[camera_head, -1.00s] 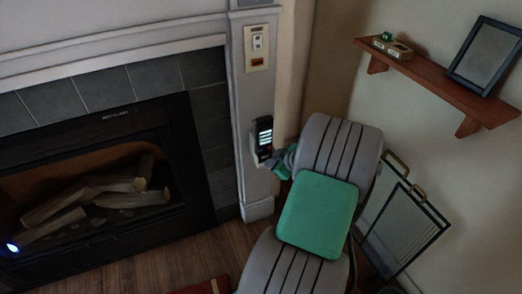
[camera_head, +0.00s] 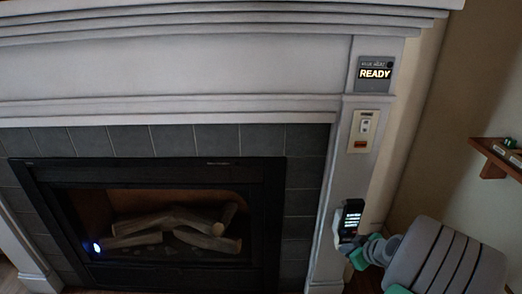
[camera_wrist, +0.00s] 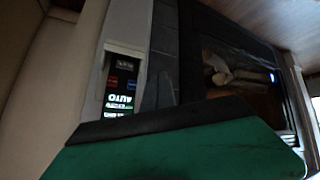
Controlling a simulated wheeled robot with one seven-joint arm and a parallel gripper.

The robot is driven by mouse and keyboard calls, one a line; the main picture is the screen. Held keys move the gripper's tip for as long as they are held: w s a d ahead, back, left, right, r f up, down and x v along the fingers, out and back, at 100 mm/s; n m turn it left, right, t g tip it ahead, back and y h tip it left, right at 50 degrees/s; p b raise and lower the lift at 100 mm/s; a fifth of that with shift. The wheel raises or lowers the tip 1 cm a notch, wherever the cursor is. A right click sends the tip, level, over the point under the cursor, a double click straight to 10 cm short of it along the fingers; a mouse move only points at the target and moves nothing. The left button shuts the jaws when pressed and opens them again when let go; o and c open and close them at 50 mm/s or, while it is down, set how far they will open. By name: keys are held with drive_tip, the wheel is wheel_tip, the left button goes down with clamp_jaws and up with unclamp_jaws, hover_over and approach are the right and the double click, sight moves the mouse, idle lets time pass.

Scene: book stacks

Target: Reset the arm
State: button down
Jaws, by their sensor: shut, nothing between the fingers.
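My arm reaches in from the lower right of the head view, with grey and green links. My gripper (camera_head: 350,243) is at its end, small and partly hidden, just below a black device with a lit screen (camera_head: 351,216) on the white pillar. It is shut and holds nothing. I cannot tell whether it touches the device or the pillar. In the wrist view a green part with a dark edge, likely mine, fills the bottom. Beyond it the device's lit screen (camera_wrist: 118,102) shows, with "AUTO" upside down.
A fireplace (camera_head: 270,172) with logs stands left of the pillar. A switch plate (camera_head: 364,131) and a sign reading "READY" (camera_head: 375,73) are above the device. A wooden shelf (camera_head: 497,154) juts from the right wall. The space before the fireplace looks clear.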

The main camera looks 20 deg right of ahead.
drive_tip(key=w+a+r+g+p, duration=0.2)
drive_tip(key=a+r+p, duration=0.4)
drive_tip(key=a+r, duration=0.55)
drive_tip(key=s+a+r+m+g+p, duration=0.1)
drive_tip(key=s+a+r+m+p, duration=0.1)
drive_tip(key=s+a+r+p, duration=0.3)
drive_tip(key=s+a+r+m+g+p, duration=0.2)
drive_tip(key=s+a+r+p, duration=0.2)
drive_tip(key=a+r, duration=0.8)
drive_tip(key=s+r, duration=0.1)
drive_tip(key=s, duration=0.1)
drive_tip(key=shift+s+r+g+h+p, duration=0.3)
drive_tip(key=shift+r+h+p, duration=0.05)
drive_tip(key=shift+h+p, duration=0.05)
